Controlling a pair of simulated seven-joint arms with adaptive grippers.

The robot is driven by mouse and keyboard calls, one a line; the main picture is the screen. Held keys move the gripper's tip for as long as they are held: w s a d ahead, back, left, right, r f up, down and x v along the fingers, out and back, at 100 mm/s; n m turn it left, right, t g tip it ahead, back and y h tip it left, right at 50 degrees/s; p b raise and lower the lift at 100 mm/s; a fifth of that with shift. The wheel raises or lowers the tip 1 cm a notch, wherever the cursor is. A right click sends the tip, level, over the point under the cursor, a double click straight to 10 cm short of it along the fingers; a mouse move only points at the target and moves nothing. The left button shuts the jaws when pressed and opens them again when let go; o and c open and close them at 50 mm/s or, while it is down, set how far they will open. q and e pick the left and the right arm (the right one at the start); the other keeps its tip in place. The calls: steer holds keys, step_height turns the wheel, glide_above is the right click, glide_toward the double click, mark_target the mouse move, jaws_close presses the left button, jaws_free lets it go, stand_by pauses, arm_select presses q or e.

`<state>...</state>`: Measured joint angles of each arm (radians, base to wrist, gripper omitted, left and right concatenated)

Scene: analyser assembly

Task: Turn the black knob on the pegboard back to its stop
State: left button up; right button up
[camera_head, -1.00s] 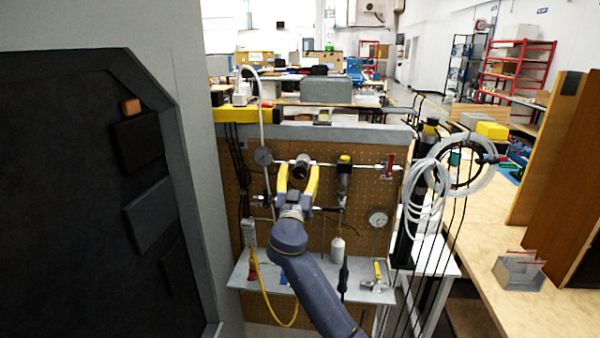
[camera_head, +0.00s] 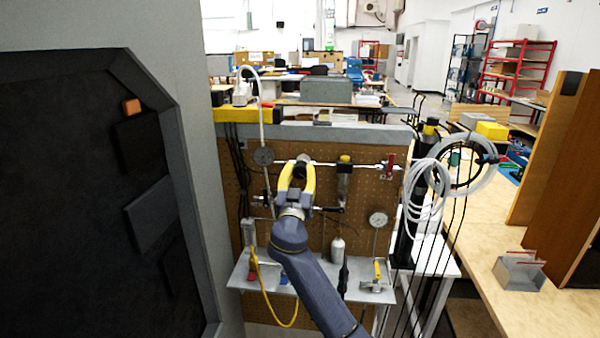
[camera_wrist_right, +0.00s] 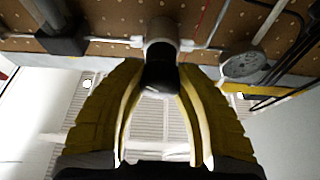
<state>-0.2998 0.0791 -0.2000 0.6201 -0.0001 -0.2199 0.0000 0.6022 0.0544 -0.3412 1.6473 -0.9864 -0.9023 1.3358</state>
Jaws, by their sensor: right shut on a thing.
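The black knob (camera_head: 299,171) sits on the upper pipe run of the brown pegboard (camera_head: 325,232). My right gripper (camera_head: 299,167), with yellow fingers, reaches up to it from below and is shut on it. In the right wrist view the knob (camera_wrist_right: 160,76) lies between the two curved yellow fingertips (camera_wrist_right: 161,70), below a light metal valve body (camera_wrist_right: 160,32). The knob's turn angle cannot be read. My left gripper is not in view.
A second valve (camera_head: 344,162) and a red handle (camera_head: 390,161) stand right of the knob. A shelf (camera_head: 318,277) crosses below. Coiled white hose (camera_head: 425,190) hangs at the right. A large dark panel (camera_head: 90,200) fills the left.

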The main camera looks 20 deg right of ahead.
steer(key=shift+n, duration=0.3)
steer(key=n+y, duration=0.2)
steer(key=n, duration=0.2)
steer(key=n+t+y, duration=0.1)
steer(key=n+y, duration=0.2)
steer(key=n, duration=0.2)
steer(key=shift+r, duration=0.1)
steer(key=n+y, duration=0.1)
steer(key=n, duration=0.3)
steer(key=n+g+y, duration=0.1)
steer(key=n+y, duration=0.1)
steer(key=n, duration=0.2)
steer(key=n+g, duration=0.1)
steer(key=n, duration=0.2)
steer(key=n+g, duration=0.1)
steer(key=n, duration=0.2)
steer(key=shift+g+y, duration=0.4)
steer(key=n+g, duration=0.1)
steer(key=n, duration=0.1)
steer(key=n+g, duration=0.1)
steer(key=n, duration=0.1)
steer(key=shift+a+n+h, duration=0.1)
steer(key=shift+n+h, duration=0.3)
steer(key=shift+f, duration=0.2)
steer(key=o, duration=1.2)
steer(key=shift+o, duration=0.2)
